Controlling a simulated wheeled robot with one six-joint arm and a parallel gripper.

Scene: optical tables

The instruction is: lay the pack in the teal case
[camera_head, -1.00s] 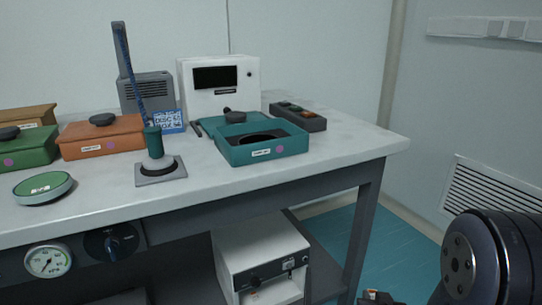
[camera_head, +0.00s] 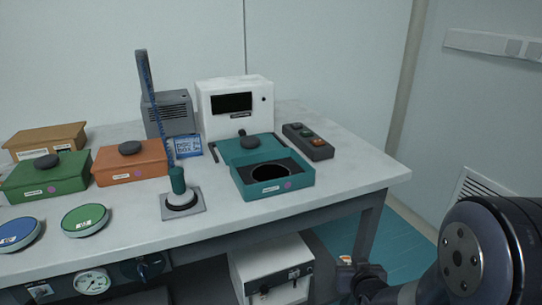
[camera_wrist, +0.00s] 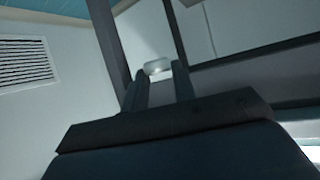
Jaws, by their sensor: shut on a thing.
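The teal case (camera_head: 272,191) stands near the right end of the bench with its lid (camera_head: 232,150) open towards the back. Its dark inside shows a round recess and looks empty. My gripper (camera_head: 352,268) is low at the right in the head view, in front of and below the bench top, right of the case. In the wrist view my gripper (camera_wrist: 160,75) is shut on a small pale thing (camera_wrist: 157,67), which I take for the pack. Most of the pack is hidden, and its shape is unclear.
Green (camera_head: 48,178) and orange (camera_head: 130,165) cases stand shut at left. A green disc (camera_head: 85,220), a blue disc (camera_head: 18,234) and a teal-handled post (camera_head: 178,190) are left of the teal case. A grey button box (camera_head: 308,142) and white instrument (camera_head: 235,108) stand behind it.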

